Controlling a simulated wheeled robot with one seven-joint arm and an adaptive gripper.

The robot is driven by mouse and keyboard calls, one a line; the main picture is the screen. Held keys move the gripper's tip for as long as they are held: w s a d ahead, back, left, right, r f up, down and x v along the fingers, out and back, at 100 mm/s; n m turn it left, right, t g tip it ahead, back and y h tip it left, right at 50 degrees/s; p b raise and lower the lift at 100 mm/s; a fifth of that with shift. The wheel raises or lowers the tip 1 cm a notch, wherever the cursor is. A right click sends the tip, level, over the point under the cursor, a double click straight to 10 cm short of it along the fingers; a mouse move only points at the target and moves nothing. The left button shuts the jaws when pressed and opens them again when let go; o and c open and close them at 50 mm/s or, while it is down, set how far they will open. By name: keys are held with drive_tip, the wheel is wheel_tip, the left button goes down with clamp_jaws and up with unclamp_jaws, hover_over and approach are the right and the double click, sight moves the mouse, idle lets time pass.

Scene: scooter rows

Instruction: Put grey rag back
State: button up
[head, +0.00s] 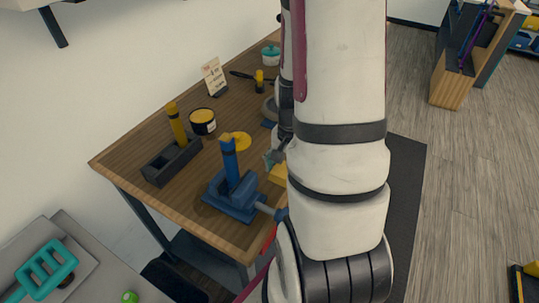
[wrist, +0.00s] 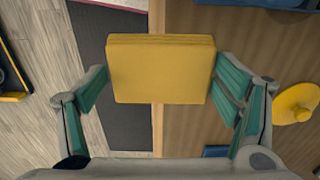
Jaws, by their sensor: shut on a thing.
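My gripper (wrist: 162,82) is shut on a yellow folded pad (wrist: 160,70) with layered edges, held between its green-lined fingers. In the wrist view the pad shows over the wooden workbench's edge, with the dark floor mat beyond. In the head view a part of the yellow pad (head: 278,174) shows beside my arm, which hides most of the gripper. I cannot make out a grey rag in either view.
The workbench (head: 130,150) holds a blue vise (head: 232,190), a dark tray (head: 171,160), a yellow-topped tin (head: 203,121), a round yellow lid (wrist: 295,103) and a small sign (head: 214,77). A wooden shelf unit (head: 447,90) stands at the upper right. The floor between is clear.

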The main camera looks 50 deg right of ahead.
drive_tip(key=w+d, duration=0.1)
drive_tip(key=w, duration=0.2)
drive_tip(key=w+d, duration=0.2)
drive_tip(key=w, duration=0.1)
drive_tip(key=w+d+f, duration=0.1)
drive_tip(key=w+d, duration=0.1)
drive_tip(key=w, duration=0.1)
drive_tip(key=shift+w+p, duration=0.25)
drive_tip(key=shift+p, duration=0.1)
drive_tip(key=shift+f+p, duration=0.3)
drive_tip(key=shift+f, duration=1.4)
drive_tip(key=shift+f, duration=0.1)
drive_tip(key=o, duration=1)
drive_tip(key=shift+o, duration=0.2)
